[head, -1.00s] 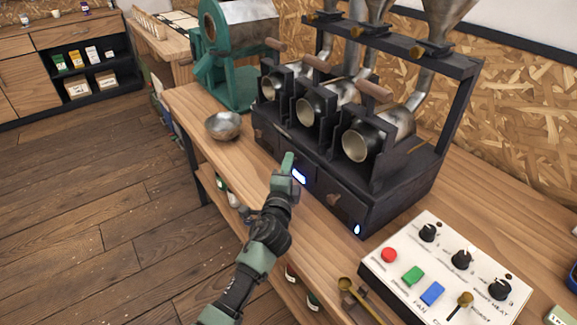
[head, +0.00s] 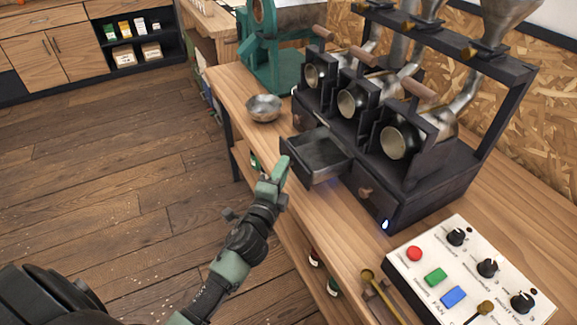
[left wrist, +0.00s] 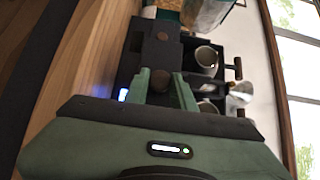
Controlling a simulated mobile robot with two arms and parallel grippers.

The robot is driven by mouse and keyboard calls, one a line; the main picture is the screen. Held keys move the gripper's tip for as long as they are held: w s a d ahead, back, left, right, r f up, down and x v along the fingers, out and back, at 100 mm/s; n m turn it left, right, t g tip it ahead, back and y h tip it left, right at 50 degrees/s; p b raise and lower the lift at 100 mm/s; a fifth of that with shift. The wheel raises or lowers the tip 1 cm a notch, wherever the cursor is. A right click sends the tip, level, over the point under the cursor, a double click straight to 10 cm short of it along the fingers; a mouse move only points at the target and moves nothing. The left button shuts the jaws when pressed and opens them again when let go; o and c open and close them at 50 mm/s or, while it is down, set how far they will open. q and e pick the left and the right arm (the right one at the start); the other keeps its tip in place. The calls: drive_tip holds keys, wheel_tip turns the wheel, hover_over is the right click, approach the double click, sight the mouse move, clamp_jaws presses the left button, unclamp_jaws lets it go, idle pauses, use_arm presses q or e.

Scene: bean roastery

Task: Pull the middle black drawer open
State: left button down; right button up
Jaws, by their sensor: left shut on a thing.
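The middle black drawer (head: 320,156) is pulled out of the black roaster stand (head: 440,180) and its empty grey inside shows in the head view. My left gripper (head: 277,169) is at the drawer's front, its green fingers shut on the drawer's knob. In the left wrist view the two fingers (left wrist: 161,88) close around the round brown knob (left wrist: 160,80). The knob is hidden behind the fingers in the head view. The right drawer (head: 366,190), with its own brown knob, is shut. My right gripper is not in view.
A metal bowl (head: 264,107) stands on the wooden bench left of the stand. A white control panel (head: 470,275) and brass scoops (head: 380,295) lie at the right front. Metal roaster drums (head: 400,142) sit above the drawers. Wooden floor (head: 120,190) is clear at left.

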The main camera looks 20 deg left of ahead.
use_arm(q)
drive_tip(key=shift+d+f, duration=0.1)
drive_tip(key=c, duration=1.2)
unclamp_jaws()
drive_tip(key=s, duration=0.2)
drive_tip(key=s+b, duration=0.1)
drive_tip(key=s, duration=0.2)
drive_tip(key=s+d, duration=0.1)
drive_tip(key=s, duration=0.1)
drive_tip(key=shift+s, duration=0.4)
